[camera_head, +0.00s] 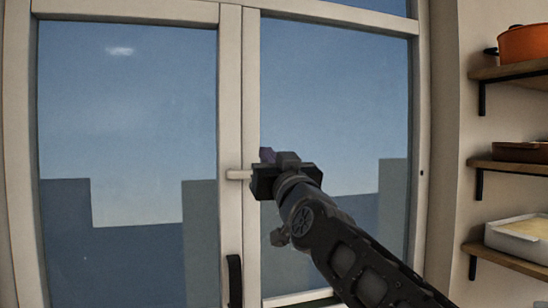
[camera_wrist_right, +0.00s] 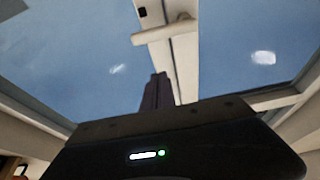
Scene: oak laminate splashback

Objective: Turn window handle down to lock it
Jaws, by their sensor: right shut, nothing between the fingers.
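The window handle (camera_head: 238,174) is a pale lever on the frame's middle post, lying roughly horizontal in the head view. Its right part is hidden behind my right gripper. The handle also shows in the right wrist view (camera_wrist_right: 165,31), beyond the fingertips. My right gripper (camera_head: 267,155) is in front of the right pane, beside the handle, with dark purplish fingers. In the wrist view its fingers (camera_wrist_right: 160,78) are together and empty, with a visible gap in the picture between them and the lever. I cannot tell the true distance. My left gripper is not in view.
Glass panes (camera_head: 130,110) fill both sides of the pale middle post (camera_head: 231,110). A dark curved piece (camera_head: 235,280) shows low on the post. At right, wall shelves (camera_head: 510,167) hold an orange pot (camera_head: 524,45) and a white dish (camera_head: 518,238).

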